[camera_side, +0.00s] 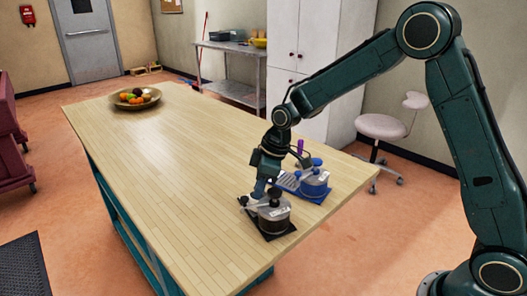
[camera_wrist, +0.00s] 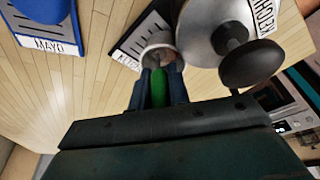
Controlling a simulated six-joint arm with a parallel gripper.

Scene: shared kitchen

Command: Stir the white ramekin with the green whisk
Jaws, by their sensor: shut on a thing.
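My gripper (camera_wrist: 160,88) is shut on the green whisk (camera_wrist: 158,92), whose green handle shows between the two fingers in the wrist view. The white ramekin (camera_wrist: 156,41) is just beyond the fingertips, beside a metal pot. The whisk points at the ramekin's opening; its far end is hard to make out, and I cannot tell how deep it sits. In the side view my gripper (camera_side: 261,187) is low over the table, at the left side of the black-knobbed pot. The ramekin is small there and mostly hidden by my gripper.
The black-knobbed pot (camera_side: 273,214) stands on a black mat (camera_side: 283,234), close against the ramekin. A blue-lidded pot (camera_side: 315,181) stands on a blue mat (camera_side: 319,197) to the right. A fruit bowl (camera_side: 136,98) is at the far end. The table's (camera_side: 170,150) middle is clear.

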